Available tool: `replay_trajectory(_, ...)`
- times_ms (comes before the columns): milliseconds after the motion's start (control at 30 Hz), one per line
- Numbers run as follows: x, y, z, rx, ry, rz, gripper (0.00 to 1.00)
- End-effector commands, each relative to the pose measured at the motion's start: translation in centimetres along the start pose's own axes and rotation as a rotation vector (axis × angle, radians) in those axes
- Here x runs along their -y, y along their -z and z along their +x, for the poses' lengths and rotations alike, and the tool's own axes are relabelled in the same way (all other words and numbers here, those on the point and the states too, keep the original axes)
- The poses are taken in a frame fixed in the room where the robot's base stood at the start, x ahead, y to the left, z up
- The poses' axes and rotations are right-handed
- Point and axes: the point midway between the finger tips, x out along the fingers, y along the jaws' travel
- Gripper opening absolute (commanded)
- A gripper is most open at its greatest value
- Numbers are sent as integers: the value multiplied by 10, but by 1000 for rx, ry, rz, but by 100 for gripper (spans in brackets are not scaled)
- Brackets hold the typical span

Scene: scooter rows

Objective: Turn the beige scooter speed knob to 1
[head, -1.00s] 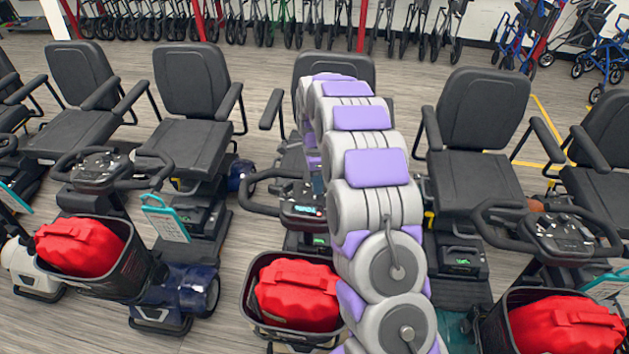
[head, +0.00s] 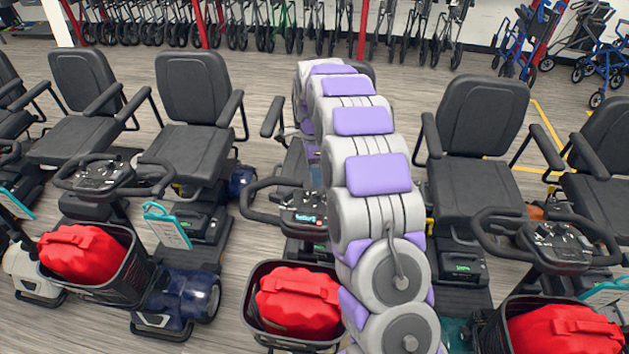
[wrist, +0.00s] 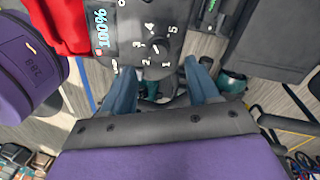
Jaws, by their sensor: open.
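A dark control panel (wrist: 178,15) fills the top of the wrist view, with a lit display (wrist: 104,30) and a speed dial (wrist: 155,46) ringed by white numbers 1 to 5. The dial's pointer is too small to read. In the head view my arm reaches over the middle scooter, whose console (head: 304,212) shows left of the arm. My gripper is hidden there. I cannot make out beige on this scooter.
Red bags sit in front baskets (head: 255,325), including a red bag (head: 298,302) in the middle one. Other scooters stand closely on both sides, with consoles at left (head: 100,175) and right (head: 555,243). Walkers line the back wall. Strips of bare floor lie between scooters.

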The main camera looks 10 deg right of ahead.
Motion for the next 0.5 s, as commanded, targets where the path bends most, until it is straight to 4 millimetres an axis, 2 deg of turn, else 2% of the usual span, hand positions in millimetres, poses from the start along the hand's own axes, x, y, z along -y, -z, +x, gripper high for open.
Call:
replay_trajectory(33,2,0,-15,0,8,1,60)
replay_trajectory(300,2,0,-73,-1,7,0,60)
replay_trajectory(500,2,0,-98,-1,6,-1,60)
